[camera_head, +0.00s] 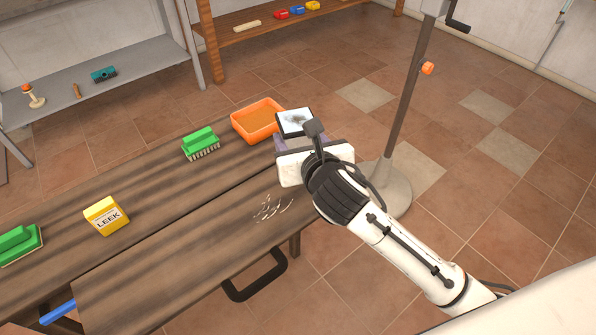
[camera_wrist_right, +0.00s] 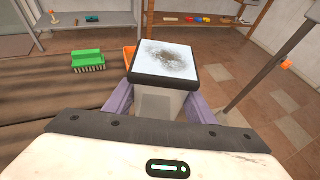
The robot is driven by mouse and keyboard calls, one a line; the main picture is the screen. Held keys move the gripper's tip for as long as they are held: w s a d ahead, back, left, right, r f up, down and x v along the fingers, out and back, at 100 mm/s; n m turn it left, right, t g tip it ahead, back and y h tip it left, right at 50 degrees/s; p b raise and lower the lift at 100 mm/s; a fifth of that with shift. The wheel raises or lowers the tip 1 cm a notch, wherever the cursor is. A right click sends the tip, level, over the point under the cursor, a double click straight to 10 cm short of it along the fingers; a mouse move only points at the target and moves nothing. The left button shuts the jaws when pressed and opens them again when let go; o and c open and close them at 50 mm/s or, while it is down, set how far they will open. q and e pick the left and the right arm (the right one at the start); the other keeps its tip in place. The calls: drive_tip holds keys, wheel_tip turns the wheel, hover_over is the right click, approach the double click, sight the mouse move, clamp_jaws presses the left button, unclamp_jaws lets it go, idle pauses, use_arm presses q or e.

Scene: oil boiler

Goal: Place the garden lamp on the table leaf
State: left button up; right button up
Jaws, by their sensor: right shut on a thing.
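The garden lamp (camera_head: 295,122) has a square white top with a dark smudge and a black rim. In the right wrist view the garden lamp (camera_wrist_right: 168,62) shows a pale grey body below that top, between two purple fingers. My right gripper (camera_head: 284,142) is shut on it, near the right end of the wooden table. The table leaf (camera_head: 190,255) is the near plank section, past a dark seam, with pale scratch marks. The lamp's lower end is hidden, so I cannot tell whether it touches the table. My left gripper is not in view.
An orange tray (camera_head: 257,120) is close beside the lamp. A green brush (camera_head: 200,143), a yellow LEEK box (camera_head: 106,215) and another green brush (camera_head: 18,243) stand on the table's far section. A lamp stand (camera_head: 398,120) rises at the right. The leaf is clear.

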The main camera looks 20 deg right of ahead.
wheel_tip(320, 180, down, 8)
drive_tip(key=shift+r+b, duration=0.1)
drive_tip(key=shift+b, duration=0.7)
drive_tip(key=o, duration=1.3)
drive_tip(key=shift+s, duration=0.1)
drive_tip(key=p+v, duration=0.1)
drive_tip(key=v, duration=1.1)
drive_tip(key=shift+a, duration=0.1)
